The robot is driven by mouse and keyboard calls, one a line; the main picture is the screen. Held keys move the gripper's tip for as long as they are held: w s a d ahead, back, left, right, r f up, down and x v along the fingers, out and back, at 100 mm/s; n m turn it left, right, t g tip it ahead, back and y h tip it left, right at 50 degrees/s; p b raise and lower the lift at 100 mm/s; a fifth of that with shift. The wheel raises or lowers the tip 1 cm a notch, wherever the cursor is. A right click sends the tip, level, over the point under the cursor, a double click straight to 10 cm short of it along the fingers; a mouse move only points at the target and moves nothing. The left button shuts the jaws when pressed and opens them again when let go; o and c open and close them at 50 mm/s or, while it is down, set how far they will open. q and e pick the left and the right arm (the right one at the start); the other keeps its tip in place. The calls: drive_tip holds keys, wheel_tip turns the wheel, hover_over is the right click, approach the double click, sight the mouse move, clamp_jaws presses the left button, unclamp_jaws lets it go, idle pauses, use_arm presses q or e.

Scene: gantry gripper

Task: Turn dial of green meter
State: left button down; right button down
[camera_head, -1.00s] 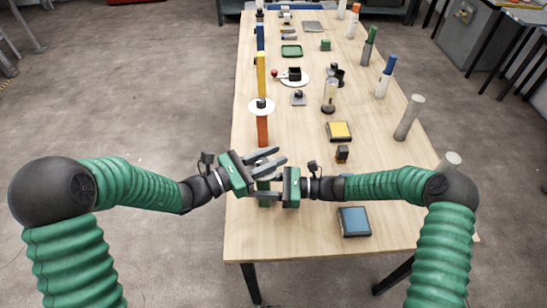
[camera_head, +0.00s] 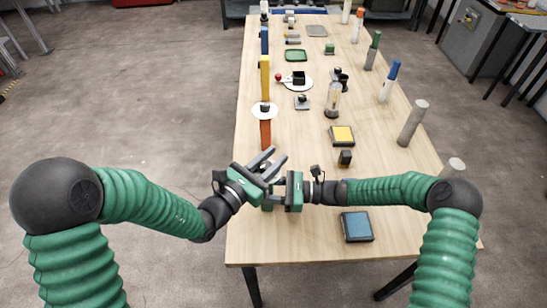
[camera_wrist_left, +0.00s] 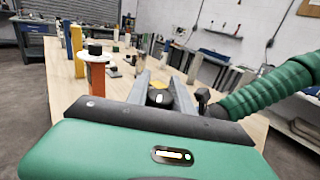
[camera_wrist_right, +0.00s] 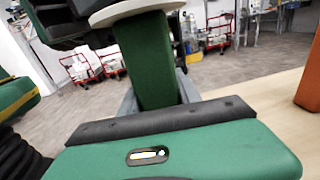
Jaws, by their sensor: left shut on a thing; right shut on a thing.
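The green meter is a green post (camera_wrist_right: 150,60) with a white disc (camera_wrist_right: 130,10) at its top in the right wrist view. In the head view the grippers mostly hide it; a bit of the post shows below them. My right gripper (camera_wrist_right: 157,95) is shut on the post from the right side. My left gripper (camera_head: 274,157) is above it, its fingers pointing up and to the right. In the left wrist view its fingers are shut around the black dial (camera_wrist_left: 158,97). The dial's pointer direction cannot be told.
An orange post (camera_head: 265,134) with a white disc and black dial stands just beyond the grippers, with yellow (camera_head: 265,75) and blue posts behind. A blue pad (camera_head: 356,227) lies at the near right. A yellow pad (camera_head: 342,135) and grey cylinder (camera_head: 412,123) are farther right.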

sight(261, 169)
use_arm(q)
drive_tip(key=shift+w+a+r, duration=0.1)
drive_tip(key=shift+w+a, duration=0.05)
use_arm(e)
drive_tip(key=shift+s, duration=0.2)
use_arm(q)
drive_tip(key=c, duration=1.1)
unclamp_jaws()
use_arm(e)
drive_tip(key=shift+w, duration=0.1)
use_arm(q)
drive_tip(key=shift+s+a, duration=0.2)
drive_tip(key=shift+s, duration=0.15)
drive_tip(key=v, duration=0.6)
drive_tip(key=shift+s+a, duration=0.25)
use_arm(e)
drive_tip(key=c, duration=0.8)
unclamp_jaws()
